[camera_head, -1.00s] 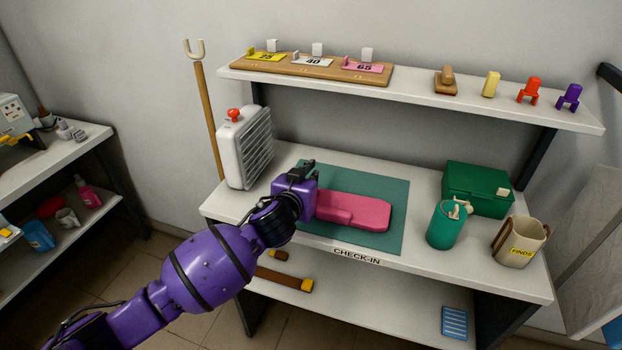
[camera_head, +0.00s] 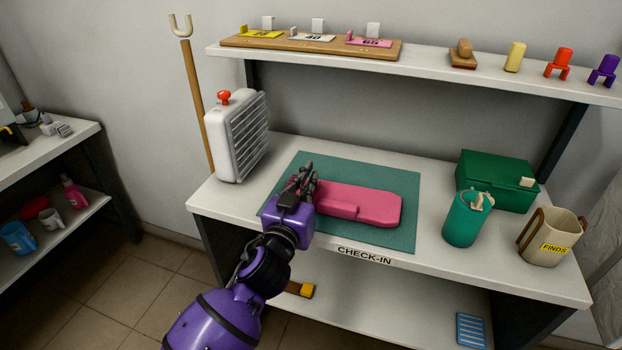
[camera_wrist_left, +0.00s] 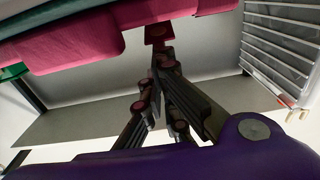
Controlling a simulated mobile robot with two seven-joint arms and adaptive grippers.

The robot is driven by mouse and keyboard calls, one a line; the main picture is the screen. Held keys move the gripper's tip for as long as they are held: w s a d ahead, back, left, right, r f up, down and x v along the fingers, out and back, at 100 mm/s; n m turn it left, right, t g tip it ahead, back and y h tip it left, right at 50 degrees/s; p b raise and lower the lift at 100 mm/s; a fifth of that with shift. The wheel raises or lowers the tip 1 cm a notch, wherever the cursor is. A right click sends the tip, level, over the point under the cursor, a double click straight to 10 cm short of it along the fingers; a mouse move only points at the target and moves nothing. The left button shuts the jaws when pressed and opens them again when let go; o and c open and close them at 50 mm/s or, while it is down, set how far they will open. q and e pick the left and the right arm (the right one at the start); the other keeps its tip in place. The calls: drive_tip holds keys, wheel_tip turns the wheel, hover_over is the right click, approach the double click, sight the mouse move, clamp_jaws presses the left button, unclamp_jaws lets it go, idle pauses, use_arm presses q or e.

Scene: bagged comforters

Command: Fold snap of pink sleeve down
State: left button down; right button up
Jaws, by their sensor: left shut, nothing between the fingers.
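The pink sleeve (camera_head: 365,206) lies on the green mat (camera_head: 400,238) on the check-in bench. My left gripper (camera_head: 305,174) is at the sleeve's left end, with its dark fingers hiding part of that end. In the left wrist view the sleeve (camera_wrist_left: 75,42) spans the top. A small dark pink tab (camera_wrist_left: 158,33) sticks out from its edge, right by the fingertips (camera_wrist_left: 162,62). The fingers are together with nothing held between them; I cannot tell whether they touch the tab. My right gripper is not in view.
A white heater-like unit (camera_head: 238,140) stands left of the mat. A green box (camera_head: 495,178), a green cup (camera_head: 465,220) and a finds pitcher (camera_head: 550,240) stand to the right. The shelf above (camera_head: 430,68) holds number tags and small coloured pieces.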

use_arm(q)
drive_tip(key=shift+f+t+b, duration=0.3)
drive_tip(key=shift+f+b, duration=0.15)
drive_tip(key=shift+f, duration=0.2)
drive_tip(key=shift+r+b, duration=0.15)
drive_tip(key=shift+b, duration=0.15)
drive_tip(key=shift+s+a+r+t, duration=0.2)
drive_tip(key=shift+r+t, duration=0.1)
drive_tip(key=shift+r, duration=0.2)
use_arm(e)
drive_tip(key=shift+w+a+f, duration=0.1)
drive_tip(key=shift+w+f, duration=0.15)
drive_tip(key=shift+f, duration=0.3)
drive_tip(key=shift+w+a+f, duration=0.1)
drive_tip(key=shift+w+f, duration=0.1)
drive_tip(key=shift+f, duration=0.3)
drive_tip(key=shift+s+d, duration=0.1)
drive_tip(key=shift+s, duration=0.1)
